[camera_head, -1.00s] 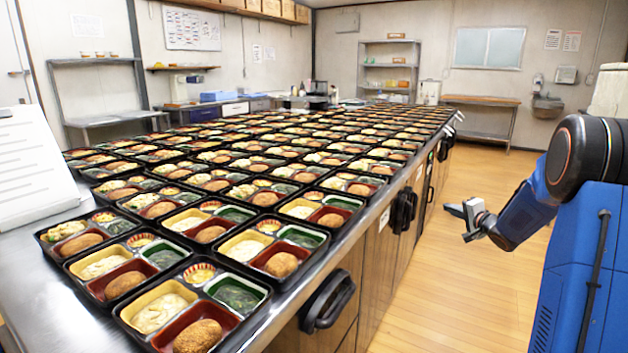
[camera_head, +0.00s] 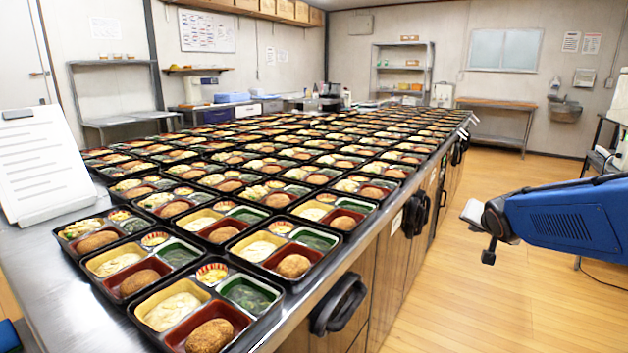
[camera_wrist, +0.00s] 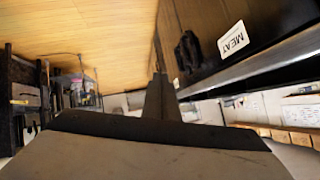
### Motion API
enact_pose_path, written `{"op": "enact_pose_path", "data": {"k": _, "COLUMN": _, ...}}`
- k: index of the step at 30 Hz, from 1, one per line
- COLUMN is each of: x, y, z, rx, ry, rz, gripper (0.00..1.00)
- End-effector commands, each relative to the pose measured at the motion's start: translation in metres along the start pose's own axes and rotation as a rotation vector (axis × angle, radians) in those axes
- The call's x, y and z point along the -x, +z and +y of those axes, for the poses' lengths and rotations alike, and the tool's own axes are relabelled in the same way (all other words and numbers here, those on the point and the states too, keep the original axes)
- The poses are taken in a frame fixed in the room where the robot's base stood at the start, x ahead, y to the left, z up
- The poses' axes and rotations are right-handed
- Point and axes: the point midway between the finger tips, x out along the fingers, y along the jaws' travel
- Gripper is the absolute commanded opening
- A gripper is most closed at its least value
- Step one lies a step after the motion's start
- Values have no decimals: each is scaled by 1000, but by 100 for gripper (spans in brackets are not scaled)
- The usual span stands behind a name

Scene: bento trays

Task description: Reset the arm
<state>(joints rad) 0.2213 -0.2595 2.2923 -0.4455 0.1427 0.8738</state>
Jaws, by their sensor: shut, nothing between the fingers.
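My gripper (camera_head: 489,257) shows in the head view at the left end of my blue arm, over the aisle to the right of the counter. It is apart from the counter front and holds nothing. In the wrist view the dark fingers (camera_wrist: 160,98) are together, pointing away from the camera, with nothing between them. The fingers are small and partly merged with the wrist in the head view.
A long steel counter (camera_head: 70,290) bears many filled black bento trays (camera_head: 138,322). Its wooden front has dark handles (camera_head: 338,303) sticking out and a "MEAT" label (camera_wrist: 233,39). The wooden floor (camera_head: 450,310) to the right is clear. A whiteboard-like stand (camera_head: 40,170) is at left.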

Motion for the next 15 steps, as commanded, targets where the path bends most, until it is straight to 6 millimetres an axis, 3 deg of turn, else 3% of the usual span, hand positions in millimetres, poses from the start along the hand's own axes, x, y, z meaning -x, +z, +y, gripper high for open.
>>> {"op": "enact_pose_path", "data": {"k": 1, "x": 17, "y": 11, "z": 1, "rx": 30, "ry": 11, "rz": -20, "gripper": 0}}
{"op": "enact_pose_path", "data": {"k": 8, "x": 85, "y": 75, "z": 18, "rx": 185, "ry": 59, "rz": -160, "gripper": 0}}
{"op": "enact_pose_path", "data": {"k": 15, "x": 154, "y": 153, "z": 38, "rx": 359, "ry": 45, "rz": -341, "gripper": 0}}
